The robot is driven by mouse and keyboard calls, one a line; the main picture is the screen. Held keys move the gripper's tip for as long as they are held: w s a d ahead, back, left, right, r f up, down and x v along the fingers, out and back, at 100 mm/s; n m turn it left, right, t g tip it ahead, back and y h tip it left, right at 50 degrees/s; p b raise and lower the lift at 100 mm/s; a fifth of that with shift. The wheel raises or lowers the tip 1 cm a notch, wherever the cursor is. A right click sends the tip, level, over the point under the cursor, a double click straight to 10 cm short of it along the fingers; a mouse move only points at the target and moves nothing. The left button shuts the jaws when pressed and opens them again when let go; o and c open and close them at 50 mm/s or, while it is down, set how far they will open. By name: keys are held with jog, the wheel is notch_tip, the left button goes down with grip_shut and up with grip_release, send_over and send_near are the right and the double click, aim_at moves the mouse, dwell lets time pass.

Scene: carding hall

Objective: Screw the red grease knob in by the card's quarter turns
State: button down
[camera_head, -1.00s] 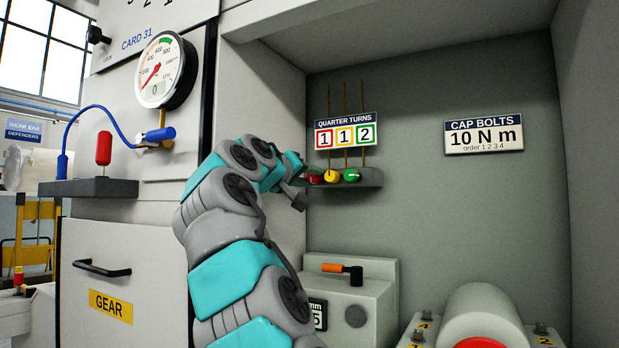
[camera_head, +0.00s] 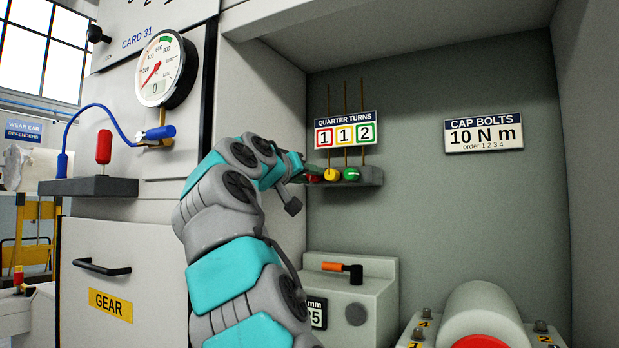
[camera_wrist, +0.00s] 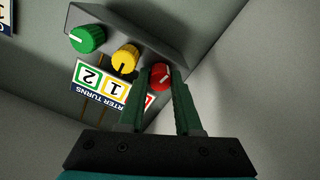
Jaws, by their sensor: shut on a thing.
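The red grease knob (camera_wrist: 161,77) sits on the grey block between the two green fingers of my gripper (camera_wrist: 160,88), which is shut on it. In the head view the red knob (camera_head: 314,177) shows beside my gripper (camera_head: 305,172), partly hidden by it. The white mark on the red knob points to the lower left in the wrist view. The QUARTER TURNS card (camera_head: 346,131) shows a red-framed 1, a yellow-framed 1 and a green-framed 2. The yellow knob (camera_head: 331,174) and green knob (camera_head: 351,174) are to the right of the red one.
The grey knob block (camera_head: 372,177) stands out from the recess wall. A pale box with an orange handle (camera_head: 333,267) stands below. A CAP BOLTS sign (camera_head: 484,134) hangs at right. The dial gauge (camera_head: 160,70) is at left, its needle low.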

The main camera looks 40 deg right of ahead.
jog(key=m, duration=0.3)
jog(key=shift+f+m+b, duration=0.1)
jog(key=shift+m+b, duration=0.3)
jog(key=m, duration=0.3)
jog(key=shift+w+m, duration=0.1)
jog(key=shift+m, duration=3.4)
jog(key=shift+s, duration=0.2)
jog(key=c, duration=0.6)
grip_release()
jog(key=shift+a, duration=0.1)
jog(key=b+v, duration=0.1)
jog(key=v, duration=0.6)
jog(key=shift+a, duration=0.3)
